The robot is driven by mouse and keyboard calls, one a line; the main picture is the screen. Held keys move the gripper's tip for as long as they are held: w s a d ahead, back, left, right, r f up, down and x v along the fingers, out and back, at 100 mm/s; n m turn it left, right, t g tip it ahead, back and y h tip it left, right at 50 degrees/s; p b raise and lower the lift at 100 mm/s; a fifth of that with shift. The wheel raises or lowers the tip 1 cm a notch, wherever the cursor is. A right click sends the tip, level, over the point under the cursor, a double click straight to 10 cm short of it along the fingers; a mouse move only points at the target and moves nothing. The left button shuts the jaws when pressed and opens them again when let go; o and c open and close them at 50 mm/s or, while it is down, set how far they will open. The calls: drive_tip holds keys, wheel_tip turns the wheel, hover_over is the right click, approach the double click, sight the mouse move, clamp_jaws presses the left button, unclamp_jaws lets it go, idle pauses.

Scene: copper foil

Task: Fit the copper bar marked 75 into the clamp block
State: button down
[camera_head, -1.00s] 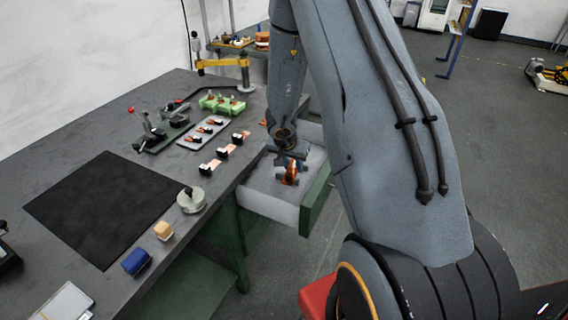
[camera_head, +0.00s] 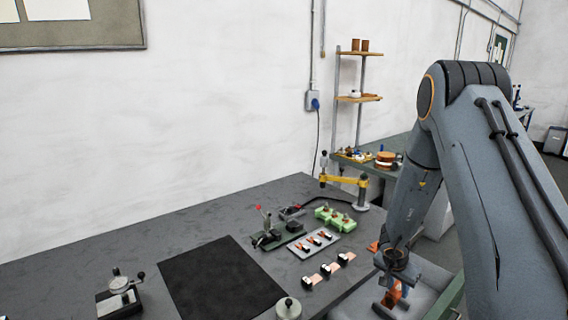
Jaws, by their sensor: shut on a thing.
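My gripper (camera_head: 387,301) is low over the open drawer (camera_head: 428,272) at the bench's right side. It is shut on a copper-coloured piece (camera_head: 396,291); any marking on it is too small to read. Several small copper pieces with black and white ends (camera_head: 326,269) lie in a row near the bench's right edge. A grey tray (camera_head: 299,253) behind them holds more copper pieces. A dark green fixture with a red-knobbed lever (camera_head: 268,240) and a bright green block (camera_head: 335,217) stand farther back. I cannot tell which is the clamp block.
A black mat (camera_head: 215,285) covers the bench's middle. A round metal weight (camera_head: 288,308) and a dial gauge stand (camera_head: 119,297) are near the front. A yellow jointed arm (camera_head: 345,180) stands at the back.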

drive_tip(key=shift+r+p, duration=0.4)
drive_tip(key=shift+r, duration=0.15)
drive_tip(key=s+a+r+n+t+y+b, duration=0.1)
drive_tip(key=s+a+r+n+b, duration=0.1)
drive_tip(key=a+n+b, duration=0.3)
drive_tip(key=s+a+r+n+y+b, duration=0.2)
drive_tip(key=s+a+n+b, duration=0.1)
drive_tip(key=a, duration=0.8)
drive_tip(key=shift+s+a+r+n+t+b, duration=0.3)
drive_tip(key=shift+s+a+n+t+b, duration=0.1)
drive_tip(key=shift+n+b, duration=0.55)
